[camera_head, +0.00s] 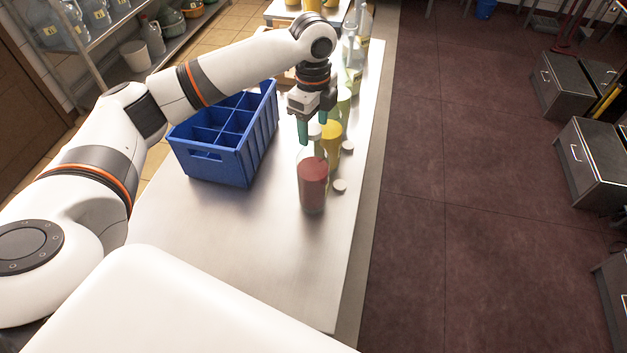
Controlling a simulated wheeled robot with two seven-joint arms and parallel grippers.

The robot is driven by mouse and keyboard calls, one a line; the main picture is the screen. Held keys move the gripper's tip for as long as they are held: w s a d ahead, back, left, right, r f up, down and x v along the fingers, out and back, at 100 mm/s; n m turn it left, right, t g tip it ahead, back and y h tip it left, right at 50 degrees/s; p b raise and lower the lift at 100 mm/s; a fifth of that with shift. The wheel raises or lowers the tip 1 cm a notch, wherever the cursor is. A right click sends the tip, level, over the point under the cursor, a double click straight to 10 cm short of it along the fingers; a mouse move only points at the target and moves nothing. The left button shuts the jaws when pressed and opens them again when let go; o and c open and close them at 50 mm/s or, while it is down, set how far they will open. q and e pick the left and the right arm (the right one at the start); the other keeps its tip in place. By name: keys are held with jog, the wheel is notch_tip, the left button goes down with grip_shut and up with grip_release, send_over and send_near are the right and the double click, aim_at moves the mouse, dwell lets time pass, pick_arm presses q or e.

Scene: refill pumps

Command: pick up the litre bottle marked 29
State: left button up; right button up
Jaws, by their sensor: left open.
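My left gripper (312,132) points down, open, with teal fingers. It is just above and behind the top of a clear bottle of red liquid (313,183), which stands upright on the steel table. The fingers overlap the bottle's top in the picture, and I cannot tell if they touch it. A bottle of yellow liquid (332,143) stands just behind it, partly hidden. Paler bottles (354,76) stand farther back along the table. I cannot read the number 29 on any of them. My right gripper is out of view.
A blue divided crate (216,160) stands left of the bottles; the compartments I see look empty. Loose white caps (340,186) lie by the table's right edge. The near table top (245,230) is clear. Shelves with large jugs (98,18) stand at the upper left.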

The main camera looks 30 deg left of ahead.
pick_arm(q)
notch_tip(320, 180, down, 3)
jog(key=shift+s+a+f+p, duration=0.1)
jog(key=shift+s+f+p, duration=0.1)
jog(key=shift+p, duration=0.55)
jog(key=shift+f, duration=0.25)
jog(key=shift+w+f, duration=0.15)
jog(key=shift+c, duration=0.4)
jog(key=c, duration=1.2)
grip_shut()
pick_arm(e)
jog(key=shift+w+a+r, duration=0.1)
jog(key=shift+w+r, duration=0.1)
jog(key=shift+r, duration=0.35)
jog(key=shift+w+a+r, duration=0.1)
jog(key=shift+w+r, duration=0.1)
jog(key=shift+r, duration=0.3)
